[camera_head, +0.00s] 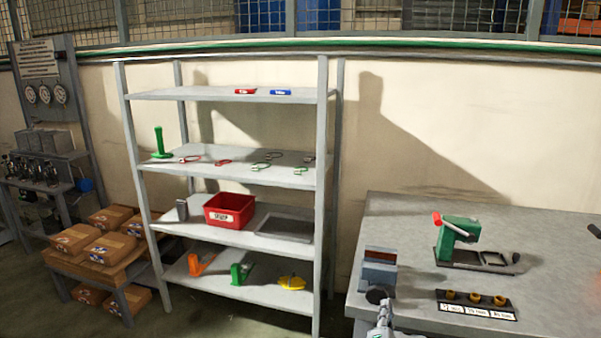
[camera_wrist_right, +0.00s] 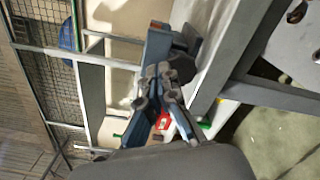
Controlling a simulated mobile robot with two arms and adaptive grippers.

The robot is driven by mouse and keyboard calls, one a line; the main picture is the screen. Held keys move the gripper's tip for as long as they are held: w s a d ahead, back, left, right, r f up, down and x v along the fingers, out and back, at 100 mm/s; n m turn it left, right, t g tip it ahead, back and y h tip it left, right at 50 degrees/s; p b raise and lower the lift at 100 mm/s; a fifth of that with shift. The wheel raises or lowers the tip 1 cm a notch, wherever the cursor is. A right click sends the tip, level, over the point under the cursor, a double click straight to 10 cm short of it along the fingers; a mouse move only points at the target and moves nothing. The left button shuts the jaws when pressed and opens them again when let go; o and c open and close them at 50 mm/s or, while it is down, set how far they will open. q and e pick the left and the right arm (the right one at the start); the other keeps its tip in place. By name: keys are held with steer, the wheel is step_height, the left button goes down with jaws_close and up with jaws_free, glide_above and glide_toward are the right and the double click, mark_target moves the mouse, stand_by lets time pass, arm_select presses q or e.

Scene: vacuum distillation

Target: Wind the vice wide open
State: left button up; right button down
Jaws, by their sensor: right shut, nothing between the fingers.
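The vice (camera_head: 379,272) is a small blue-grey block with a darker brownish upper part. It stands at the left edge of the grey workbench. A dark round knob (camera_head: 376,295) is at its near side. How far its jaws stand apart I cannot tell. My right gripper (camera_head: 384,316) is shut and empty, just below the knob in the head view. In the right wrist view the gripper fingers (camera_wrist_right: 165,82) are together, with the blue vice (camera_wrist_right: 156,46) just beyond them. Whether they touch it I cannot tell. My left gripper is not in view.
On the workbench (camera_head: 405,215) a green tool with a red handle end (camera_head: 458,234) stands behind right. A labelled black holder with brass-coloured pieces (camera_head: 476,304) lies right of the vice. A metal shelf rack (camera_head: 322,200) stands to the left. The bench's back left is clear.

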mark_target(377, 296)
steer(key=shift+w+d+f+n+b, duration=0.25)
steer(key=shift+w+d+n+b, duration=0.3)
steer(key=shift+w+n, duration=0.4)
steer(key=shift+w+d+f+n+b, duration=0.3)
steer(key=shift+w+n+b, duration=0.35)
steer(key=shift+w+n, duration=0.35)
steer(key=shift+w+d+f+n+b, duration=0.2)
steer(key=shift+w+d+n+b, duration=0.35)
steer(key=shift+w+n, duration=0.4)
steer(key=shift+s+a+f, duration=0.15)
steer(key=shift+a, duration=0.05)
steer(key=shift+a+r, duration=0.2)
steer(key=shift+a, duration=0.05)
steer(key=shift+a+r, duration=0.1)
steer(key=shift+w+a+r+p, duration=0.25)
steer(key=shift+a+r+p, duration=0.15)
steer(key=shift+a+p, duration=0.15)
steer(key=shift+a, duration=0.15)
